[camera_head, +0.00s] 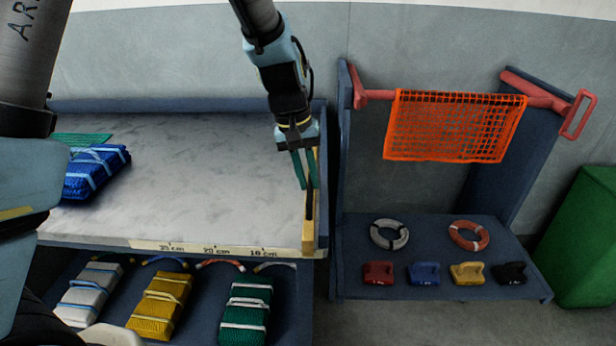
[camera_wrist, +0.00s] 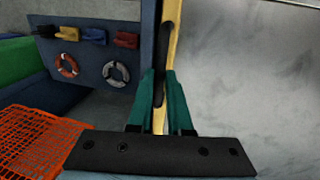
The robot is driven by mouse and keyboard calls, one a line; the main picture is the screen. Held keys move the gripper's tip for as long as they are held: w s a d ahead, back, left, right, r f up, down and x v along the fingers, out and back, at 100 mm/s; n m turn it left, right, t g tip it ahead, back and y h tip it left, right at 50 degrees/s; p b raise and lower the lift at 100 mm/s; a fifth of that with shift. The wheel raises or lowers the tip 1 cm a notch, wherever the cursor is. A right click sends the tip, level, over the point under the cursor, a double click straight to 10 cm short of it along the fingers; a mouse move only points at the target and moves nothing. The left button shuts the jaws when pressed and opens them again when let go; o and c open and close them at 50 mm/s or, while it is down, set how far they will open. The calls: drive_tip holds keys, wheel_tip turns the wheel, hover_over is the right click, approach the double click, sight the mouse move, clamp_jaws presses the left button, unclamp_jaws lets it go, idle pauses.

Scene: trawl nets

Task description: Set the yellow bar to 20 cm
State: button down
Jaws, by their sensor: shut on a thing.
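The yellow bar (camera_head: 308,236) stands at the right end of the pale marbled tabletop (camera_head: 200,180), to the right of the 10 cm mark. A dark grip or slot runs along it. The scale strip (camera_head: 190,247) on the front edge reads 30, 20 and 10 cm from left to right. My gripper (camera_head: 306,184) reaches down over the bar with its green fingers shut on it. In the wrist view, the fingers (camera_wrist: 160,92) lie on both sides of the yellow bar (camera_wrist: 177,32) at its dark part.
A blue net bundle (camera_head: 97,172) lies at the tabletop's left; the middle is clear. Grey, yellow and green bundles (camera_head: 246,312) lie on the shelf below. At right, a rack holds an orange net (camera_head: 455,127), rings and small weights. A green box (camera_head: 585,240) stands far right.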

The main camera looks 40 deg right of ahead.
idle(0.9)
drive_tip(key=w+a+b, duration=0.2)
drive_tip(key=w+a, duration=1)
drive_tip(key=a, duration=0.3)
drive_tip(key=shift+w, duration=0.15)
drive_tip(key=c, duration=0.8)
unclamp_jaws()
drive_tip(key=shift+d, duration=0.1)
drive_tip(key=shift+c, duration=0.2)
drive_tip(key=shift+r, duration=0.1)
wheel_tip(320, 180, up, 10)
drive_tip(key=w+a+b, duration=0.1)
drive_tip(key=shift+w+a+r, duration=0.15)
drive_tip(key=shift+a+r, duration=0.1)
drive_tip(key=shift+a, duration=0.1)
